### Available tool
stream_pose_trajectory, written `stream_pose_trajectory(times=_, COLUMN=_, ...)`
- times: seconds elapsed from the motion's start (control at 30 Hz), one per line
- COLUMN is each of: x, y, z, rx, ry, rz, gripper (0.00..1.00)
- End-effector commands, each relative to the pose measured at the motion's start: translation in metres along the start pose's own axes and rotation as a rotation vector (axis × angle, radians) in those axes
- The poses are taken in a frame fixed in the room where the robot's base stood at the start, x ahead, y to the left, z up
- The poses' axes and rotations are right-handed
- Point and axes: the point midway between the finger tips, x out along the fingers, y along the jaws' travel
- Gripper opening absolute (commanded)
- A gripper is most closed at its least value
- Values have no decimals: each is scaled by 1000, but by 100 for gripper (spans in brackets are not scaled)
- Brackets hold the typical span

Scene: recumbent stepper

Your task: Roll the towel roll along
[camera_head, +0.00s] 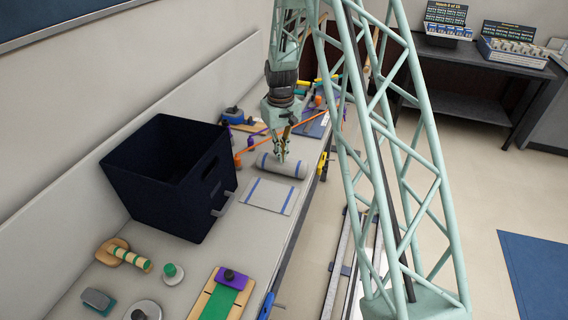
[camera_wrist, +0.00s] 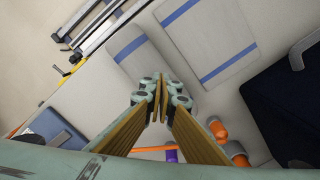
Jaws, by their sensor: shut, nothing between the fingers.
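The towel roll (camera_head: 290,168) is a grey cylinder with a blue stripe near its end, lying on the long bench. It also shows in the wrist view (camera_wrist: 136,58), beyond and beside my fingertips. My gripper (camera_head: 281,156) points down at the roll, over its far side, with its fingers together and nothing between them. In the wrist view my gripper (camera_wrist: 158,80) shows its tips meeting near the roll; I cannot tell whether they touch it. A flat grey cloth with two blue stripes (camera_head: 267,197) lies on the near side of the roll and also shows in the wrist view (camera_wrist: 204,45).
A dark open bin (camera_head: 180,190) stands left of the cloth, its handle toward it. Orange and purple pieces (camera_head: 238,160) lie behind the roll. Wooden pieces and a green-topped board (camera_head: 222,298) occupy the near bench. The bench's right edge runs close to the roll.

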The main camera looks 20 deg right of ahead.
Motion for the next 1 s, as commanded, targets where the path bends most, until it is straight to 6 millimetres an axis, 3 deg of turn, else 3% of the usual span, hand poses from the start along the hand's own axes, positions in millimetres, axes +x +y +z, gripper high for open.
stream_pose_trajectory(times=1.0, x=1, y=-11, z=13, rx=0, ry=-4, rz=-1, gripper=0)
